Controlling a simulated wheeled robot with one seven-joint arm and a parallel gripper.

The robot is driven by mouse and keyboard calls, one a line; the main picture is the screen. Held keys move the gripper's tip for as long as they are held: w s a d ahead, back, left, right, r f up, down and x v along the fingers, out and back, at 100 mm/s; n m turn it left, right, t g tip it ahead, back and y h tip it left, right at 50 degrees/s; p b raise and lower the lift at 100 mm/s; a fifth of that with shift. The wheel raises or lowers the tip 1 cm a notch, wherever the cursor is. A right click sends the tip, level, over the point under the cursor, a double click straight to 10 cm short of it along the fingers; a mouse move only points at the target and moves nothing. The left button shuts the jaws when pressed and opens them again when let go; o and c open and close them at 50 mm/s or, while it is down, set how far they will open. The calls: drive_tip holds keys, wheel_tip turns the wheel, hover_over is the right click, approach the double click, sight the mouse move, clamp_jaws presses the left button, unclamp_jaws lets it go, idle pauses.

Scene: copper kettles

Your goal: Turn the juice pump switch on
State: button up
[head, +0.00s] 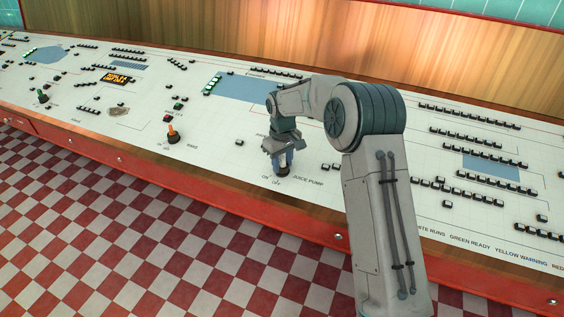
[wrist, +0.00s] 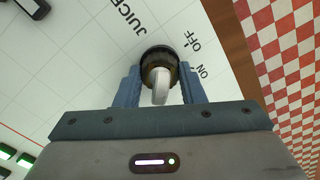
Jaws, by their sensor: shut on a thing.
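The juice pump switch (wrist: 161,88) is a pale lever in a dark round collar, beside the printed words ON, OFF and JUICE PUMP. In the head view its dark base (head: 283,171) shows just under my gripper (head: 282,158), which hides most of the lever. In the wrist view my gripper (wrist: 160,74) has its two blue fingers on either side of the lever, shut on it. The lever's end points toward the bottom of the wrist picture. I cannot tell for sure whether it leans to ON or OFF.
An orange lever (head: 172,134) and a green lever (head: 43,97) stand on the panel to the left. Several small black buttons dot the white panel (head: 215,150). The wooden front edge (head: 235,203) runs close by the switch. The checkered floor (head: 130,230) is clear.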

drive_tip(key=o, duration=1)
drive_tip(key=shift+r, duration=0.15)
wheel_tip(320, 180, up, 14)
drive_tip(key=shift+f, duration=0.2)
drive_tip(key=s+d+r+m+t, duration=0.1)
drive_tip(key=s+d+r+m, duration=0.15)
drive_tip(key=s+d, duration=0.45)
drive_tip(key=s+d+r+m+t, duration=0.15)
drive_tip(key=s+d+r, duration=0.25)
drive_tip(key=s, duration=0.5)
drive_tip(key=s+d+f+m, duration=0.2)
drive_tip(key=s+d, duration=0.1)
drive_tip(key=s, duration=0.6)
drive_tip(key=s+d+f+m, duration=0.2)
drive_tip(key=s+d+f, duration=0.1)
drive_tip(key=s, duration=0.6)
drive_tip(key=shift+s+d+f, duration=0.15)
drive_tip(key=shift+d+f, duration=0.1)
drive_tip(key=shift+d, duration=0.3)
